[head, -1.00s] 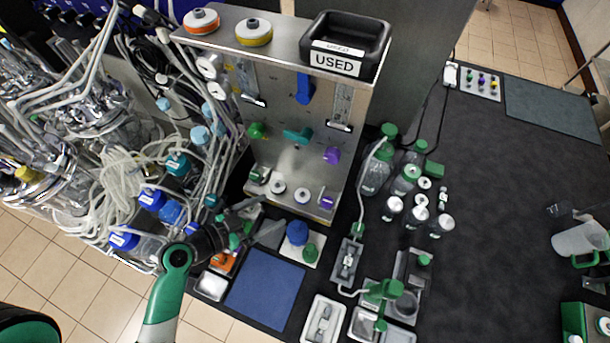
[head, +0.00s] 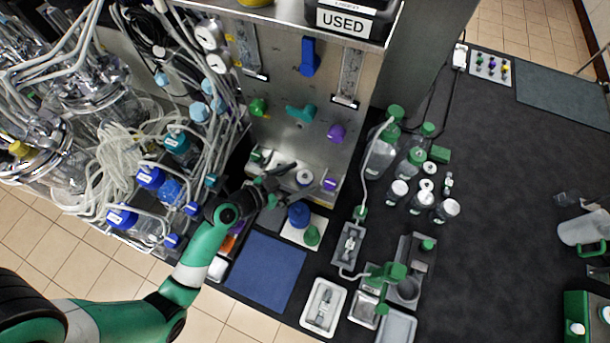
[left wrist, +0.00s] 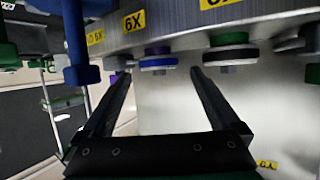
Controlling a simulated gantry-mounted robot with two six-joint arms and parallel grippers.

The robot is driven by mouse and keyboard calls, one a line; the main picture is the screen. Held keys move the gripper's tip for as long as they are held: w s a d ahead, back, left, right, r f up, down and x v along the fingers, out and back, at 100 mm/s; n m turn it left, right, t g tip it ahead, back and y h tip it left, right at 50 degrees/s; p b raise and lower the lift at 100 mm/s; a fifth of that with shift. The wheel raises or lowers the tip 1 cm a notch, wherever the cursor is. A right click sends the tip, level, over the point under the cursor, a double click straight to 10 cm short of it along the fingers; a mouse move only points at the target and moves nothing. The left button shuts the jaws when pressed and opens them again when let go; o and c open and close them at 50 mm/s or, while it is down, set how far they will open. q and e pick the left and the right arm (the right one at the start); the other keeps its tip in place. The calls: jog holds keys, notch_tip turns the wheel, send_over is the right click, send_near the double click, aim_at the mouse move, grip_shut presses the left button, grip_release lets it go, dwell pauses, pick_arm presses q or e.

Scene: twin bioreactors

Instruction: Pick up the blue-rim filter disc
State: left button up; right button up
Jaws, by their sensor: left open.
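In the left wrist view, a small white disc with a blue-violet rim (left wrist: 158,62) sits under a purple part, just past the fingertips and between them. My left gripper (left wrist: 161,73) is open, with nothing between its fingers. In the head view my left gripper (head: 281,172) is at the foot of the upright metal panel, beside a pale disc (head: 305,177); the rim colour is hard to tell there. In the left wrist view, a second disc with a dark rim (left wrist: 232,54) is to the right, under a green part. My right gripper is not in view.
The metal panel (head: 285,120) with coloured valves rises behind the gripper. A blue-capped item (head: 298,214) and a green one (head: 312,235) stand close in front. Bottles and tubing crowd the left. A blue mat (head: 265,270) lies clear in front.

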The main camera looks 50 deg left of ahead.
aim_at(300, 181)
pick_arm(q)
jog(key=shift+w+d+f, duration=0.1)
jog(key=shift+w+f, duration=0.15)
jog(key=shift+w, duration=0.2)
jog(key=c, duration=1.4)
jog(key=shift+r, duration=0.55)
notch_tip(300, 181, up, 3)
jog(key=shift+s+d+r+p, duration=0.1)
jog(key=shift+s+p, duration=0.05)
jog(key=shift+p, duration=0.6)
jog(key=s+d+r+p, duration=0.3)
jog(key=s+d+r, duration=0.5)
jog(key=s+d, duration=0.1)
jog(key=shift+s+r, duration=0.4)
jog(key=shift+s, duration=0.2)
